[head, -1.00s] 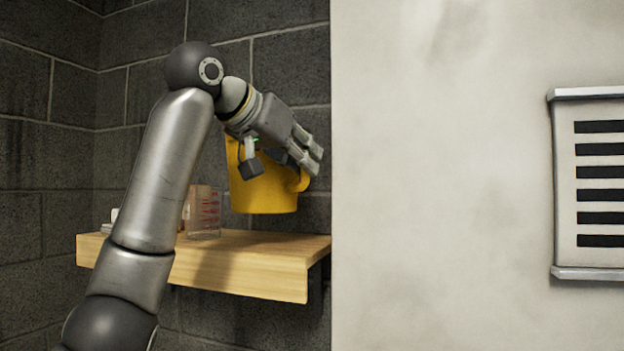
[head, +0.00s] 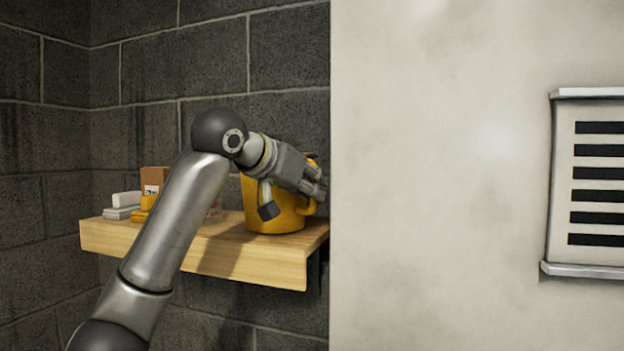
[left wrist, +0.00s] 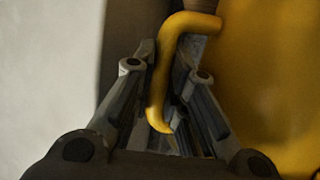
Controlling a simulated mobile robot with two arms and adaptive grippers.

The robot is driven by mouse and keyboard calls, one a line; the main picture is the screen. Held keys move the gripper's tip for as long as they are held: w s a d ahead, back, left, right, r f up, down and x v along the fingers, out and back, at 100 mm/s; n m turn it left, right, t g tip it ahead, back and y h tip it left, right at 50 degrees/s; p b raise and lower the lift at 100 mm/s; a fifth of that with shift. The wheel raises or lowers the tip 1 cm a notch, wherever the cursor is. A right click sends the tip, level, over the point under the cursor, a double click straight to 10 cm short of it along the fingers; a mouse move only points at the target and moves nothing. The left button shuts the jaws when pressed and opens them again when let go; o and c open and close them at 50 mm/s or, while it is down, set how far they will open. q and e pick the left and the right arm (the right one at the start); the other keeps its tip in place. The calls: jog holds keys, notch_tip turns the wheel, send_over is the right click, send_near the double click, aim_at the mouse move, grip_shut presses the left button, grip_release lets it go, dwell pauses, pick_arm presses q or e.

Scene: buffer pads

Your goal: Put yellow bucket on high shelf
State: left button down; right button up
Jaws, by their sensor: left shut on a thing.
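The yellow bucket (head: 277,212) is upright at the right end of the wooden shelf (head: 250,262), its base at the shelf top. I cannot tell for sure whether it rests on the board. My left gripper (head: 318,185) is over the bucket's upper right side and covers part of it. In the left wrist view, the fingers of my left gripper (left wrist: 165,95) are on both sides of the bucket's yellow handle (left wrist: 166,60), shut on it. The bucket wall (left wrist: 275,80) fills the right of that view. My right gripper is not in view.
On the shelf's left part are a brown box (head: 154,178), white stacked items (head: 124,205) and a yellow item (head: 144,212). My arm hides part of the shelf. A pale wall (head: 430,180) stands just right of the shelf, with a striped panel (head: 590,185) on it.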

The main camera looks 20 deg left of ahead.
pick_arm(q)
jog(key=shift+a, duration=0.1)
jog(key=shift+f, duration=0.2)
jog(key=c, duration=1.7)
grip_release()
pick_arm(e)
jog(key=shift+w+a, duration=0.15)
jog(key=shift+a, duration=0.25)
pick_arm(q)
jog(key=shift+r, duration=0.15)
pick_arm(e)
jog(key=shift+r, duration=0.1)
